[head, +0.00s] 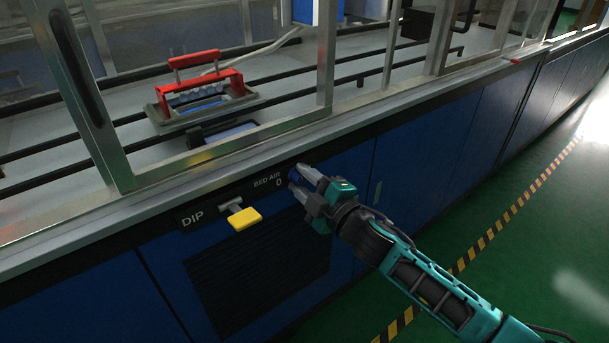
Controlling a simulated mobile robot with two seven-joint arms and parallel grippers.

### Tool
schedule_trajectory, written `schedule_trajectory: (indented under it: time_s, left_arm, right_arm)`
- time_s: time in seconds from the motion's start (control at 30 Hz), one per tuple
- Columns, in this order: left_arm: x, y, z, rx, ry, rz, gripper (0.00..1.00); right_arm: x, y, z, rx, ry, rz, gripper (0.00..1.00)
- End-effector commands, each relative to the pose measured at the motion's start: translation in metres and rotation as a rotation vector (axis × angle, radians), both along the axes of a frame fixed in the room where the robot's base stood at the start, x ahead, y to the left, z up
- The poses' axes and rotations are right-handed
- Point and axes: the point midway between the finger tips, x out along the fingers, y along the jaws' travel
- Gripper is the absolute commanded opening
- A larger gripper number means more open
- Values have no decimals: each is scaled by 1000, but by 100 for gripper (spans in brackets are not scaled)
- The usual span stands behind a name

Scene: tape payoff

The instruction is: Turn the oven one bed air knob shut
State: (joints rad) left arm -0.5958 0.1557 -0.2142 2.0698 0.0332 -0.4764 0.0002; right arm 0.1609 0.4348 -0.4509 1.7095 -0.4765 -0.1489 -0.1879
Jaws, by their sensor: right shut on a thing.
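The bed air knob (294,176) is a small blue knob on the dark strip along the top of the blue cabinet front, right of the "BED AIR" label (267,181) with a "0" under it. My right gripper (303,178) is at the knob, with its fingers closed around it. The fingers cover most of the knob, so its turned position cannot be told. My left gripper does not show.
Left of the knob, a yellow-handled lever (245,218) sticks out by the "DIP" label (193,217). A louvred vent (255,275) lies below. Metal frame posts (327,60) and a red-handled device (205,85) stand above. Green floor (520,240) is free at right.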

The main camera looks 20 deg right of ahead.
Motion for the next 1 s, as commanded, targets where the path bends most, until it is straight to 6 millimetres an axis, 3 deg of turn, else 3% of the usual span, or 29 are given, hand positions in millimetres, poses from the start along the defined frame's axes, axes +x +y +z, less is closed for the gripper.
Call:
schedule_trajectory:
  time_s: [0.5, 1.0]
  left_arm:
    - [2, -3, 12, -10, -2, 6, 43]
    - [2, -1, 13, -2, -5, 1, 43]
  right_arm:
    - [1, 1, 2, -350, -132, 0, 5]
    - [1, 1, 1, -437, -165, 1, 5]
